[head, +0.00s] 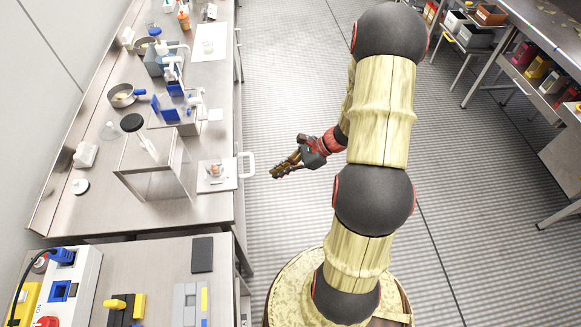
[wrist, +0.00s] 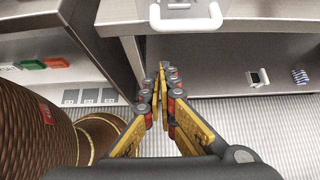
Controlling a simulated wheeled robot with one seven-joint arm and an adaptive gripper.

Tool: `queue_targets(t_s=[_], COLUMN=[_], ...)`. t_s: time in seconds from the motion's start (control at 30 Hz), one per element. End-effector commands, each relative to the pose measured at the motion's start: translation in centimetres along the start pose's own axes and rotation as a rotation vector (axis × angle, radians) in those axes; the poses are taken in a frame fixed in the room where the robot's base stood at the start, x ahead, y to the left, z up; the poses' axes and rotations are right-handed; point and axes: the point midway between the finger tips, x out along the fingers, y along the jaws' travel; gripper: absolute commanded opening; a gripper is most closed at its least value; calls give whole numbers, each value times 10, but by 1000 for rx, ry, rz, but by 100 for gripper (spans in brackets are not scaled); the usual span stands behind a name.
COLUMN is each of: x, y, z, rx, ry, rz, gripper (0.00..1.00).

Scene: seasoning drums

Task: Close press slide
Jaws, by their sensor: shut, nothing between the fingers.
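The press (head: 150,165) is a metal frame with a dark round knob on top, standing on the steel counter. Its flat slide (head: 208,186) sticks out to the right, with a small orange-brown item (head: 215,170) on it. The slide's white loop handle (head: 246,166) reaches past the counter's front edge. In the wrist view the handle (wrist: 186,22) is at the top, beyond my fingertips. My gripper (head: 273,173) is shut and empty, to the right of the handle and apart from it. The fingertips also meet in the wrist view (wrist: 162,68).
The counter (head: 110,205) also holds a pan (head: 122,95), blue-and-white devices (head: 168,108) and a white block (head: 86,155). A nearer bench (head: 150,265) carries boxes with coloured switches. The floor (head: 275,110) beside the counter is clear. Shelving stands at the right.

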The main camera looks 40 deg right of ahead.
Motion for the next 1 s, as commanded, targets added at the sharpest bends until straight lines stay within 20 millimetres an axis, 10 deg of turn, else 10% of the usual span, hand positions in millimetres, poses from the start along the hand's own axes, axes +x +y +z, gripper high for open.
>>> queue_targets(t_s=[1.0], x=[41], y=[1], z=[44], rx=[-4], ry=[0], rz=[3], gripper=[0])
